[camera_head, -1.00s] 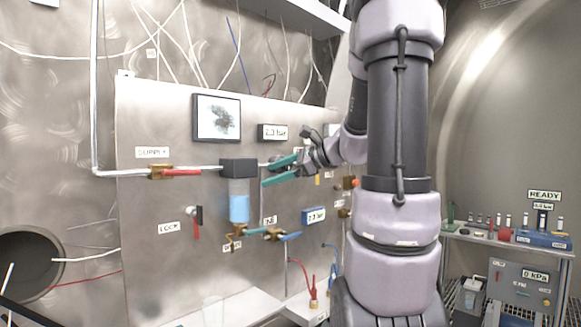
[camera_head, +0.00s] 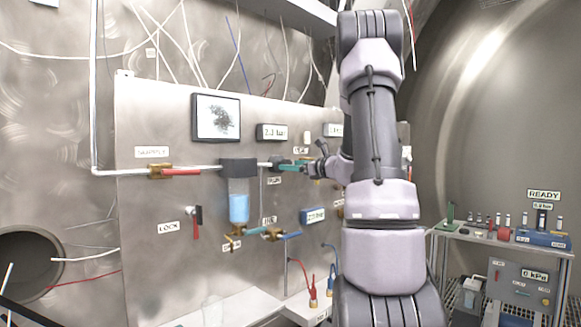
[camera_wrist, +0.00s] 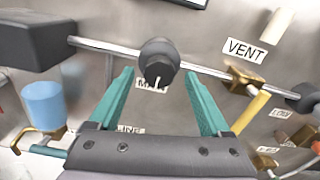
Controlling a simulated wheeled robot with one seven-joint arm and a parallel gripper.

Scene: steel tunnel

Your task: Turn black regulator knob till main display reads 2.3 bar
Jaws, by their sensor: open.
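The black regulator knob (camera_wrist: 158,62) sits on the pipe in the wrist view, with a white mark on its face. My gripper (camera_wrist: 159,76) is open, its teal fingers on either side of and just below the knob, with gaps visible. In the head view my gripper (camera_head: 292,165) is at the pipe right of the filter bowl, and the knob is mostly hidden there. The upper display (camera_head: 272,132) seems to read 2.3 bar, in small, blurred digits. A label below the knob is partly covered.
A filter with a blue bowl (camera_head: 239,207) hangs left of the knob. A yellow-handled valve (camera_wrist: 250,105) by the VENT label (camera_wrist: 245,51) is close to the right finger. A blue-framed display (camera_head: 313,216) and blue-handled valve (camera_head: 285,235) sit below.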

